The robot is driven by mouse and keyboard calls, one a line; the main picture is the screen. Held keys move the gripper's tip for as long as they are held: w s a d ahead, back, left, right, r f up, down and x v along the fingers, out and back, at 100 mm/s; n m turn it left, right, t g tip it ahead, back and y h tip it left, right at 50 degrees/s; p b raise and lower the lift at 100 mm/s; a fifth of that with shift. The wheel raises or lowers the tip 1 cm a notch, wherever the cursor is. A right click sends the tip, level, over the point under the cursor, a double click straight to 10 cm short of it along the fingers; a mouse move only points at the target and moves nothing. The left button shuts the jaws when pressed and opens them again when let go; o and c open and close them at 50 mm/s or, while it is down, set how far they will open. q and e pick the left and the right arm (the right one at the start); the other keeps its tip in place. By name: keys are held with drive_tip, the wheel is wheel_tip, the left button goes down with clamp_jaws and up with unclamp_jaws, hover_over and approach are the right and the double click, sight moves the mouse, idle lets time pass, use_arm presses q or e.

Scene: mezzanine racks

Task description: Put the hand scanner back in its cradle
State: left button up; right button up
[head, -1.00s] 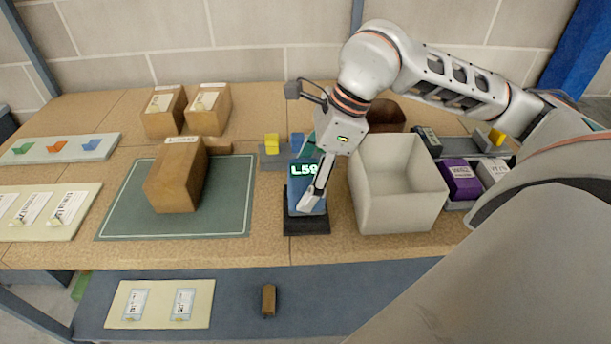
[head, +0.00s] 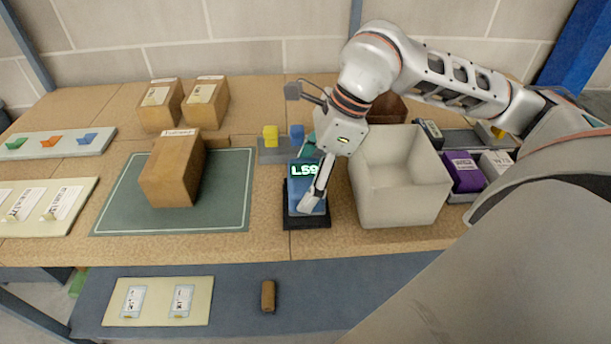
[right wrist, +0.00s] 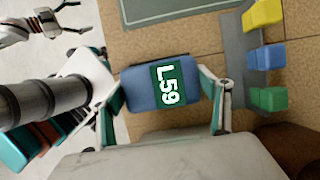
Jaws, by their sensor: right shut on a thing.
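The hand scanner (head: 302,196) is a blue block with a lit screen reading L59. My right gripper (head: 314,190) is shut on it, and the right wrist view shows the scanner (right wrist: 138,92) between the two fingers. In the head view the scanner is over the black cradle (head: 308,223), whose dark rim shows around its lower end. I cannot tell whether it is fully seated. My left gripper is outside the head view; in the right wrist view it (right wrist: 70,18) is at the upper left, fingers apart and empty.
A pale open bin (head: 400,205) stands close right of the cradle. Behind is a grey rack (head: 272,155) with yellow, blue and green blocks. A brown box (head: 170,175) is on the green mat (head: 225,205) to the left. Purple and white boxes (head: 463,172) are at right.

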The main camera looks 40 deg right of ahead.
drive_tip(key=o, duration=1.4)
drive_tip(key=v, duration=1.2)
drive_tip(key=shift+s, duration=0.1)
